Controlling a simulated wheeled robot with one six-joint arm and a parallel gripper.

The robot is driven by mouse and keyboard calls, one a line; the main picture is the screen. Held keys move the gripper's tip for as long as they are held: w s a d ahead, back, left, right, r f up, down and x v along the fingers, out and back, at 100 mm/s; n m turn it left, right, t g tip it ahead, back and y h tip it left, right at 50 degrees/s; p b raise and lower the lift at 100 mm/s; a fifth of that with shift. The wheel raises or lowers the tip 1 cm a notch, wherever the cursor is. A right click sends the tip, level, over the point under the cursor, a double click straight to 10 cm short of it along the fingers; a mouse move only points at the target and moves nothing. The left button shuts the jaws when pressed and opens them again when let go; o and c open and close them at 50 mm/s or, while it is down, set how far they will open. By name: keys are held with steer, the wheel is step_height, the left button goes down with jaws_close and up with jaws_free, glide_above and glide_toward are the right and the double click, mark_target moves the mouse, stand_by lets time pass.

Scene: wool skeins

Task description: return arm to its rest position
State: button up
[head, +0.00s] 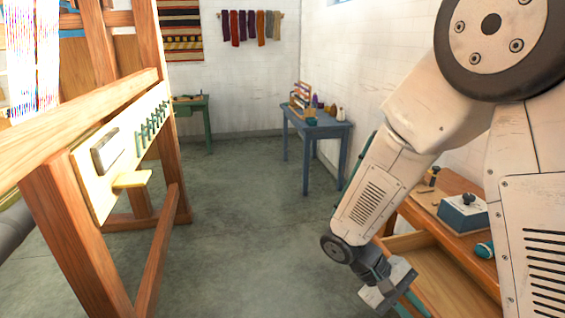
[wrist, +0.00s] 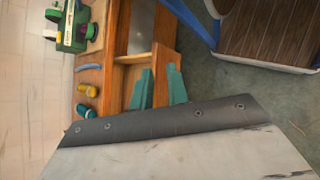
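My arm reaches down from the upper right of the head view. My gripper (head: 408,303) hangs low at the bottom, in front of the open drawer of the wooden bench. In the wrist view its two teal fingers (wrist: 161,86) stand apart, with the bench's wood showing between them. The fingertips are partly cut off or hidden in the head view.
The wooden bench (head: 465,184) has an open drawer (head: 437,278) beside my gripper. A box with a dark knob (head: 463,213) and a teal skein (head: 484,250) lie on it. A blue table (head: 318,127) stands behind; a loom (head: 75,215) stands left. The middle floor (head: 240,220) is clear.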

steer(key=s+r+m+t+y, duration=0.1)
steer(key=s+r+t+y, duration=0.2)
steer(key=r, duration=0.7)
steer(key=s+r+m+t+y, duration=0.2)
steer(key=s+r+t+y, duration=0.2)
steer(key=s+r+y, duration=0.2)
step_height(320, 180, up, 4)
steer(key=shift+s+r+m, duration=0.1)
steer(key=shift+s+m, duration=0.2)
steer(key=shift+s, duration=0.8)
